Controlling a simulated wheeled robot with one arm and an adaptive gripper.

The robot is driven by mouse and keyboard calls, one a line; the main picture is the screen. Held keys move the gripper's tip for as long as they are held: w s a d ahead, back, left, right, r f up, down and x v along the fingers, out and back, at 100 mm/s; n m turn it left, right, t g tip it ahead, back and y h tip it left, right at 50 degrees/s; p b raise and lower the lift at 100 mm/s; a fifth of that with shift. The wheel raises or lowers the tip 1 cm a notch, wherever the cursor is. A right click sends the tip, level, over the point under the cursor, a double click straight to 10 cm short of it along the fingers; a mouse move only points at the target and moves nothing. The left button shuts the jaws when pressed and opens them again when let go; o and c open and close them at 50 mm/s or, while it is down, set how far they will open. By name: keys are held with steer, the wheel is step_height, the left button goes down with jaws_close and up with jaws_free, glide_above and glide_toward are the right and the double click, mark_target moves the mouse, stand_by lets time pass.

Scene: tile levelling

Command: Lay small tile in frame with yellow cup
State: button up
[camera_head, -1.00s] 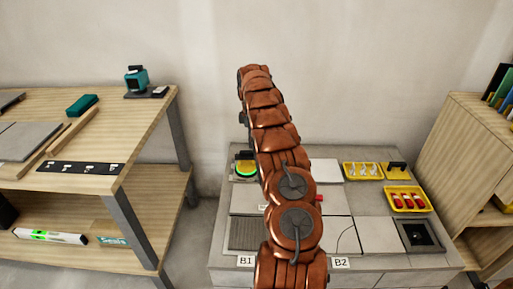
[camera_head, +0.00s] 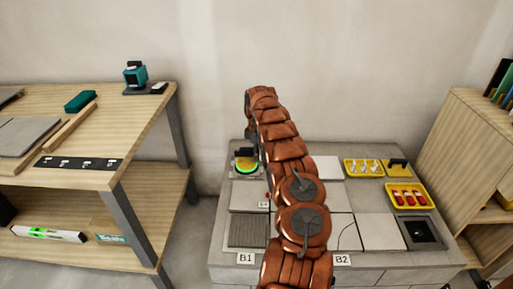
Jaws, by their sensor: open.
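The yellow cup (camera_head: 246,166), a round yellow-green piece with a dark part at its back, sits at the bench's back left, just left of my arm. A dark square frame (camera_head: 408,233) with a black inside is at the bench's front right. Pale tiles (camera_head: 379,233) lie on the bench, and a ribbed grey tile (camera_head: 248,232) lies behind the B1 label. I cannot tell which piece is the small tile. My arm stands across the middle of the bench and hides part of it. My gripper is hidden behind my arm.
Yellow trays with white pieces (camera_head: 363,168) and red pieces (camera_head: 408,196) stand at the bench's right. A wooden table (camera_head: 140,105) at left holds grey tiles (camera_head: 22,135) and a teal device (camera_head: 135,75). A wooden shelf (camera_head: 475,130) borders the right.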

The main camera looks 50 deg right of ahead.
steer(key=shift+f, duration=0.3)
jaws_close()
stand_by(0.3)
stand_by(0.5)
stand_by(0.3)
jaws_free()
